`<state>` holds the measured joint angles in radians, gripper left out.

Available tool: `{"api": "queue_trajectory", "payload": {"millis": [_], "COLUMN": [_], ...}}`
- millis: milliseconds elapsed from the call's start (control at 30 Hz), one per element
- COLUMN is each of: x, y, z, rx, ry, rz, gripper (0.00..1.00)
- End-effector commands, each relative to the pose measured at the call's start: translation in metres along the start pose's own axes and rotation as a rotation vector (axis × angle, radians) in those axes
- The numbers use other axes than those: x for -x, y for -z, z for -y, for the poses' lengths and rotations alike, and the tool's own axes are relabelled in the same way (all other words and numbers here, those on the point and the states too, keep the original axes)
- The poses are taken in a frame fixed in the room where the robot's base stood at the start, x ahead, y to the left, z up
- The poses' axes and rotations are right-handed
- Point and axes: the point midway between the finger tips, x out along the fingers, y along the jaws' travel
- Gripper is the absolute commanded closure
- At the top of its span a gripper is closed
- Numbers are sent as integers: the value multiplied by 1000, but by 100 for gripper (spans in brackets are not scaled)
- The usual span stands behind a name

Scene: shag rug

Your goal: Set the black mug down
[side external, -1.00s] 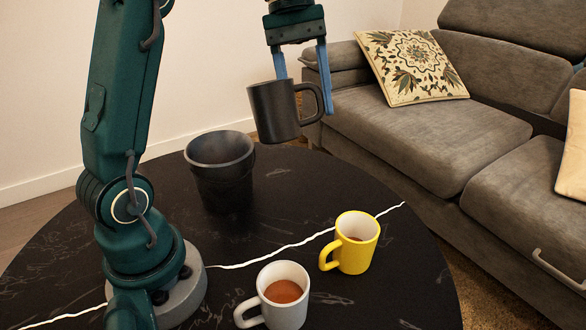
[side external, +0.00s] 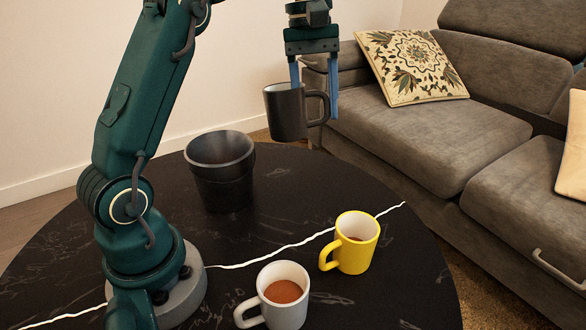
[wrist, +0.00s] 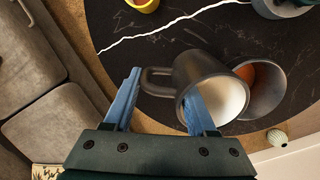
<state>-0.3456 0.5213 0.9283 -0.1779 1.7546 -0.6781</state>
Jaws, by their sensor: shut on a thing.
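The black mug (side external: 286,115) hangs in the air in the side view, close to upright, in front of the table's far edge in the picture. My gripper (side external: 315,98) points down from above and is shut on the mug at its handle side. In the wrist view the mug (wrist: 212,82) shows its pale inside. One blue finger of my gripper (wrist: 163,88) reaches into the mug's mouth and the other is outside, beyond the handle. The dark round table (side external: 120,225) has a white vein across its top.
A dark pot (side external: 220,180) stands on the table, left of and below the held mug in the picture. A yellow mug (side external: 358,250) and a white mug (side external: 287,310) with brown contents stand nearer the camera. A grey sofa (side external: 440,140) is at the right. The table's right side has bare room.

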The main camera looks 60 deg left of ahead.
Motion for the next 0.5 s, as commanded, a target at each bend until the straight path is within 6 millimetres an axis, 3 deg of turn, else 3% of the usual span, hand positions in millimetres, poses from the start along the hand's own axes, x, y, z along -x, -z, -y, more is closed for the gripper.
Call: {"api": "queue_trajectory", "payload": {"millis": [100,233,333,500], "x": [-22,-44,-65,-76], "y": [20,32,34,31], "z": [-12,-24,-33,-36], "rx": [-30,-71,-116,-136], "ry": [33,63,93,114], "rz": [-26,-56,-87,-121], "gripper": [100,100,100,100]}}
